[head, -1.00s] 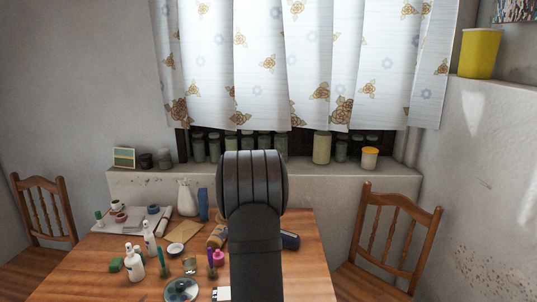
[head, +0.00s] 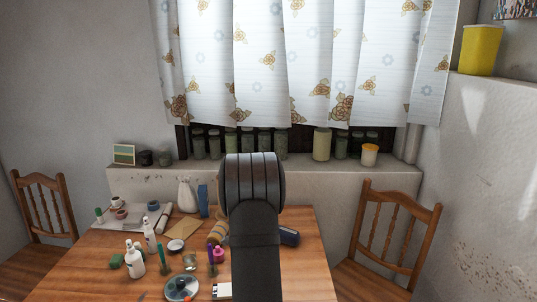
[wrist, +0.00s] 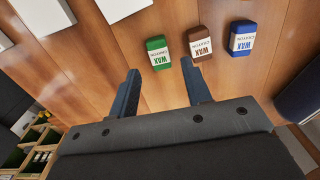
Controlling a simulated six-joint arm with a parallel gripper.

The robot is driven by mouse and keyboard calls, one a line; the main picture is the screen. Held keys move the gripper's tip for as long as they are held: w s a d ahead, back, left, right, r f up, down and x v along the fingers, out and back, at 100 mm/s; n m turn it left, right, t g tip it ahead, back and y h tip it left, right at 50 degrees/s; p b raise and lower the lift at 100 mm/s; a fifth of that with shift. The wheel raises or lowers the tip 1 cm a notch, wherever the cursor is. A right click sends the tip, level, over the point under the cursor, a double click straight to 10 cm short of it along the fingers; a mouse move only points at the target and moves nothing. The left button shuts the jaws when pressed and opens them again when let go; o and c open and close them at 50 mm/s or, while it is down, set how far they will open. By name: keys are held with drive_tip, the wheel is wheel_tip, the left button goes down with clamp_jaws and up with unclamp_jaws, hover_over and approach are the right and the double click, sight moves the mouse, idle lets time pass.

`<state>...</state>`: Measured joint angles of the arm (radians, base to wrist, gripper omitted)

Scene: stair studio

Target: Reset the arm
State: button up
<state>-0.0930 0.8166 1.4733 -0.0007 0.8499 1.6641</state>
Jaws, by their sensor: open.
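My gripper (wrist: 160,68) shows in the wrist view with its two dark fingers spread apart and nothing between them. It is above the wooden table (wrist: 100,60). A green wax block (wrist: 158,52) lies just past the gap between the fingers. A brown wax block (wrist: 199,44) is by the right fingertip, and a blue one (wrist: 242,38) lies further right. I cannot tell how high the fingers are above the table. In the head view my arm rises in the middle and hides part of the table; my gripper is not visible there.
In the head view the table holds white bottles (head: 137,263), a white jug (head: 185,194), a round dark dish (head: 181,288) and a dark blue case (head: 288,236). Chairs stand left (head: 45,208) and right (head: 392,235). Jars (head: 321,145) line the sill under a curtain (head: 310,60).

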drive_tip(key=s+d+r, duration=0.5)
drive_tip(key=d+r, duration=0.2)
drive_tip(key=d, duration=0.4)
drive_tip(key=s+a+r, duration=0.1)
drive_tip(key=s+a, duration=0.1)
drive_tip(key=a, duration=1.9)
drive_tip(key=s+a, duration=0.5)
drive_tip(key=a, duration=0.4)
drive_tip(key=s+a+r, duration=0.1)
drive_tip(key=s+a, duration=0.4)
drive_tip(key=a, duration=0.5)
drive_tip(key=shift+s+r+n, duration=0.15)
drive_tip(key=shift+s+n, duration=0.2)
drive_tip(key=shift+n, duration=0.05)
drive_tip(key=shift+a, duration=0.1)
drive_tip(key=o, duration=1.2)
drive_tip(key=shift+o, duration=0.2)
drive_tip(key=d+r+n, duration=0.8)
drive_tip(key=d+n, duration=0.1)
drive_tip(key=n, duration=0.8)
wheel_tip(320, 180, down, 10)
drive_tip(key=shift+s+a, duration=0.2)
drive_tip(key=shift+a, duration=0.05)
